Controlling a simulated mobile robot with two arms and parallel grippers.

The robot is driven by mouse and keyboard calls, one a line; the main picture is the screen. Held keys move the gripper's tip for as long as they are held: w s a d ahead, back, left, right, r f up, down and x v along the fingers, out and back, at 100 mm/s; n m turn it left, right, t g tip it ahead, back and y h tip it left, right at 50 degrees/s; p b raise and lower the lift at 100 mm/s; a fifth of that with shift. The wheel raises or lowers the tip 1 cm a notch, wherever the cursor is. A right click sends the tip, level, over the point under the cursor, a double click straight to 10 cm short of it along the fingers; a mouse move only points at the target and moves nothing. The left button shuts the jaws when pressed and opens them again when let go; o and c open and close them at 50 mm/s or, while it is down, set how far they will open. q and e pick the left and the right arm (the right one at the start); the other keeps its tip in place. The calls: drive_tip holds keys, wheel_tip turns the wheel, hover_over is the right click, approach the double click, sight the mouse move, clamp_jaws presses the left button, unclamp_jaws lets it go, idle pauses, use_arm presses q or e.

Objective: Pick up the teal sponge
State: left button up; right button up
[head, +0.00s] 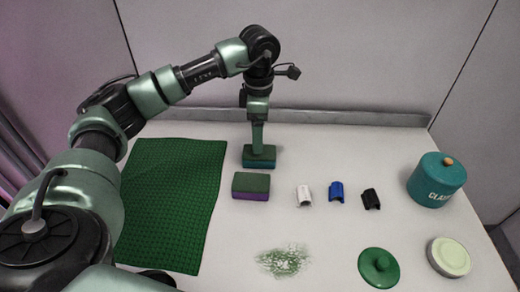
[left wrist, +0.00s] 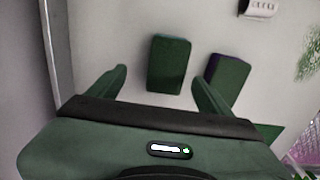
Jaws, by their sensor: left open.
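The teal sponge (head: 259,163) lies on the white table near its back edge, teal on the side and dark green on top. My left gripper (head: 258,148) points down over it, in front of part of its top. In the left wrist view the teal sponge (left wrist: 168,64) shows between and just beyond the two spread, empty fingers of the left gripper (left wrist: 160,78). I cannot tell whether the fingertips touch it. My right gripper is not in view.
A purple sponge with green top (head: 251,186) lies close in front. A green mat (head: 170,200) is at left. White (head: 304,195), blue (head: 336,191) and black (head: 371,199) clips, a teal canister (head: 437,180), a green lid (head: 379,267) and a pale-topped jar (head: 449,257) stand right.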

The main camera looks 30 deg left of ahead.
sight(259, 157)
use_arm(q)
drive_tip(key=f, duration=0.2)
drive_tip(key=s, duration=0.1)
drive_tip(key=shift+d+f+p, duration=0.3)
drive_tip(key=shift+f, duration=0.1)
wheel_tip(259, 157, down, 4)
drive_tip(key=shift+r, duration=0.2)
drive_tip(key=shift+f, duration=0.2)
drive_tip(key=shift+d, duration=0.1)
drive_tip(key=shift+c, duration=1.2)
drive_tip(key=c, duration=1.1)
drive_tip(key=shift+c, duration=0.3)
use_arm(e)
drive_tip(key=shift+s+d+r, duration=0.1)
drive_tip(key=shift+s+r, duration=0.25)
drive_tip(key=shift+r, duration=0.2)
use_arm(q)
drive_tip(key=shift+r, duration=0.1)
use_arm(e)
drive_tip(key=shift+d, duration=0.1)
